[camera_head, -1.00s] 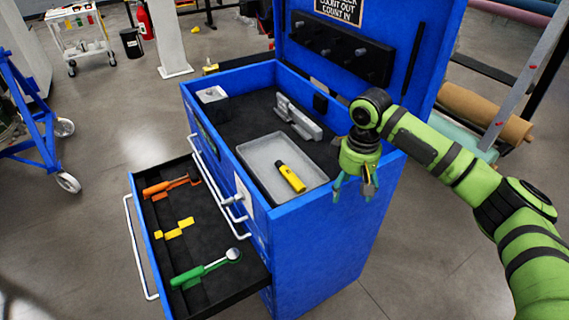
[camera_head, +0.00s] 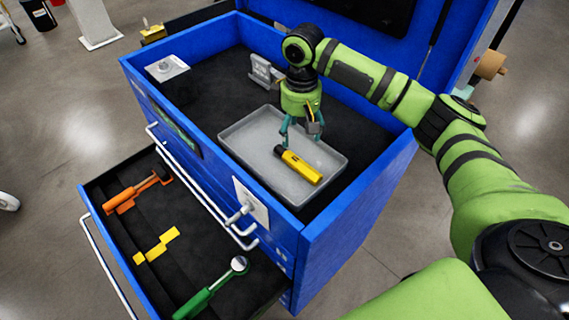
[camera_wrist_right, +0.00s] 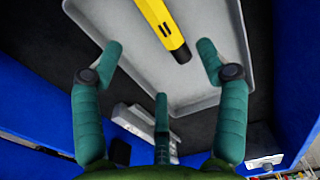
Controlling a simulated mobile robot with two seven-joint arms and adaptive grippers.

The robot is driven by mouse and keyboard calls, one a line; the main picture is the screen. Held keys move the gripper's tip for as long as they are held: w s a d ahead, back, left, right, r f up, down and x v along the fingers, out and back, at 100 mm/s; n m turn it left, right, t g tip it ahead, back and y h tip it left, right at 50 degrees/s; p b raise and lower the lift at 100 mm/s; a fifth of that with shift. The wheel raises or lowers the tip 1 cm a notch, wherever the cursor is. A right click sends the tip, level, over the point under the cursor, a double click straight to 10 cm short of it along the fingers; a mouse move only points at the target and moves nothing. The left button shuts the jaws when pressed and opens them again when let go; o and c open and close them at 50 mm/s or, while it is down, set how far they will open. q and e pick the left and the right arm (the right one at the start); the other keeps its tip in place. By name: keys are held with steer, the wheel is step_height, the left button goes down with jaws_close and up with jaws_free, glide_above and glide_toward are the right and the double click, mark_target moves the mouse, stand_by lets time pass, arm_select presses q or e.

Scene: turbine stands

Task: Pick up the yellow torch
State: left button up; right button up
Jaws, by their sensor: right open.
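The yellow torch (camera_head: 302,168), with a dark head end, lies in a shallow grey tray (camera_head: 239,148) in the top of the blue tool chest. My right gripper (camera_head: 301,138) is open and empty, above the tray next to the torch's dark end. In the right wrist view the open fingers (camera_wrist_right: 160,65) stand apart, and the torch (camera_wrist_right: 165,28) shows between and beyond them, apart from them. Part of the torch is cut off at the top edge of that view. My left gripper is not in view.
The blue chest's rim (camera_head: 357,185) and raised lid surround the tray. A grey metal part (camera_head: 264,72) lies behind it, a grey block (camera_head: 166,68) at left. The open lower drawer holds an orange-handled tool (camera_head: 133,192), yellow pieces (camera_head: 157,245) and a green-handled tool (camera_head: 212,289).

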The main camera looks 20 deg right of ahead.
mark_target(299, 159)
steer(key=f+b, duration=0.1)
steer(key=s+f+b, duration=0.1)
steer(key=f, duration=0.1)
steer(key=shift+d+f, duration=0.1)
steer(key=shift+d, duration=0.1)
steer(key=shift+f, duration=0.35)
step_height(299, 159, down, 5)
steer(key=shift+w+f+p, duration=0.1)
steer(key=shift+f+p, duration=0.05)
steer(key=shift+p, duration=1.1)
steer(key=shift+w+f, duration=0.1)
steer(key=shift+f, duration=0.4)
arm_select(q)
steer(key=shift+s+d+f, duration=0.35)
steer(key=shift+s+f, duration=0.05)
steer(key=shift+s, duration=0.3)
arm_select(e)
steer(key=shift+a, duration=0.1)
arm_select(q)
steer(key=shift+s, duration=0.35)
arm_select(e)
jaws_close()
